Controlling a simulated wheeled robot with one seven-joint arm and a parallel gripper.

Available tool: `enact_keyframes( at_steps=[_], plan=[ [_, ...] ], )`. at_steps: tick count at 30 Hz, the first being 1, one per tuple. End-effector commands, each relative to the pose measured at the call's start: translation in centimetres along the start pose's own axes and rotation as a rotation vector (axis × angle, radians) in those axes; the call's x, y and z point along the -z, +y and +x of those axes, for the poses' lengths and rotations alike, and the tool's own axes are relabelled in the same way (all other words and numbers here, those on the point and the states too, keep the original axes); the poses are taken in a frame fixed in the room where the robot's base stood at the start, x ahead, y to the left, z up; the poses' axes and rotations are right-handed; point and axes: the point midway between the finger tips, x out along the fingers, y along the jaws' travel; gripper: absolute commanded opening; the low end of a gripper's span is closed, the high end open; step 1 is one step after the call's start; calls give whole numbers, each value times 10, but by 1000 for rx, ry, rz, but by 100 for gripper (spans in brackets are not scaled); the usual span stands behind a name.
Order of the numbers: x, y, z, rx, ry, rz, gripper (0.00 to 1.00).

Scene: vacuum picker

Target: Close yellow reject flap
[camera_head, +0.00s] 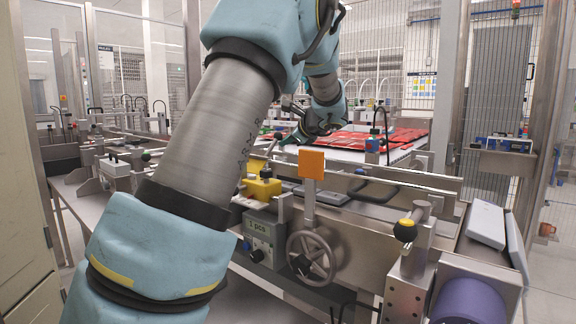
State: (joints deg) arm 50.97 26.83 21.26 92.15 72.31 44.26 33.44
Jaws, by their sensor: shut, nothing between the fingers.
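A yellow block-like part (262,188) with a dark knob on top sits on the near side of the machine, just right of my forearm. I cannot tell whether it is the reject flap or how far a flap stands open. My gripper (293,138) is at the far end of my arm, above the machine bed and beyond the yellow part, apart from it in the picture. It is small and partly lost against the dark wrist; it is shut and empty.
An orange square plate (311,163) stands on a post above a handwheel (311,257). Red packs (365,139) lie on the belt behind. Metal rails (400,178) run across the machine. My arm hides much of the left.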

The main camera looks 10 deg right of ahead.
Motion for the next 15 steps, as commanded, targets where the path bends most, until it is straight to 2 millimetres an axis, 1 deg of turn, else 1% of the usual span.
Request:
enact_keyframes(
  at_steps=[1,15],
  plan=[
    [4,7,3,19,-1,-31,0],
    [-18,13,-10,183,-1,-312,0]
  ],
)
